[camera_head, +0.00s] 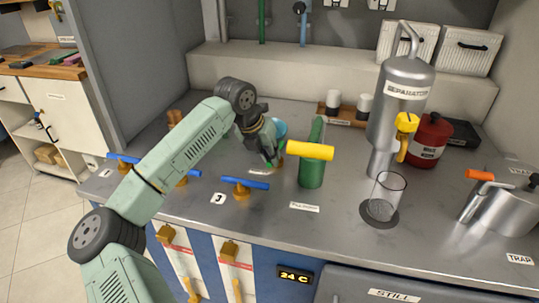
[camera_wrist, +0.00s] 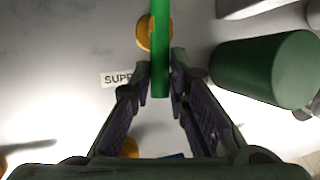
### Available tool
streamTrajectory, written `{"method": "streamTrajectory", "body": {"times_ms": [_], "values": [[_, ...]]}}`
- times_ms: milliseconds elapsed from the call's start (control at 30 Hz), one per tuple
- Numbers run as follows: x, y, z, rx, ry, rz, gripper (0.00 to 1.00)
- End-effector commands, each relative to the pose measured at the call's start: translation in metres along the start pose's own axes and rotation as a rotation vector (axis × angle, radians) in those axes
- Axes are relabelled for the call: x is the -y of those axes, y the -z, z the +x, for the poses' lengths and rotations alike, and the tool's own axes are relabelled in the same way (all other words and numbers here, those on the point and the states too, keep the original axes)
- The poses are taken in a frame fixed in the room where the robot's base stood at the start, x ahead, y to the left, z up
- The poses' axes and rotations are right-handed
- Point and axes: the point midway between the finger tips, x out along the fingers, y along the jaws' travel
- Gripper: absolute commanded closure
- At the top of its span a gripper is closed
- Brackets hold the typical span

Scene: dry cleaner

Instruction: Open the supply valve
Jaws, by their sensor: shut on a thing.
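The supply valve shows in the wrist view as a green bar handle (camera_wrist: 160,35) over a round brass-yellow body (camera_wrist: 143,32). In the head view my gripper (camera_head: 272,160) is low over the bench, left of a green cylinder with a yellow bar. There my arm and gripper hide most of the valve.
The green cylinder (camera_head: 312,172) stands close right of my gripper; it also shows in the wrist view (camera_wrist: 265,70). The steel separator (camera_head: 400,100) and a glass beaker (camera_head: 385,193) stand right.

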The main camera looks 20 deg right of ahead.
Motion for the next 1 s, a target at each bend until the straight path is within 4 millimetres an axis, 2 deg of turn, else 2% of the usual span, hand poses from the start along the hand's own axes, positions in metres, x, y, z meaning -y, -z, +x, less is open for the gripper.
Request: {"method": "streamTrajectory", "body": {"times_ms": [400,700,967,1000], "values": [[0.0004,-0.0001,-0.0001,0.001,0.0,0.0,1.0],[0.0053,0.0006,0.0017,0.024,-0.042,-0.098,1.0],[0.0061,-0.0001,0.0004,0.024,-0.041,-0.103,1.0],[0.0061,-0.0001,0.0004,0.024,-0.041,-0.103,0.82]]}}
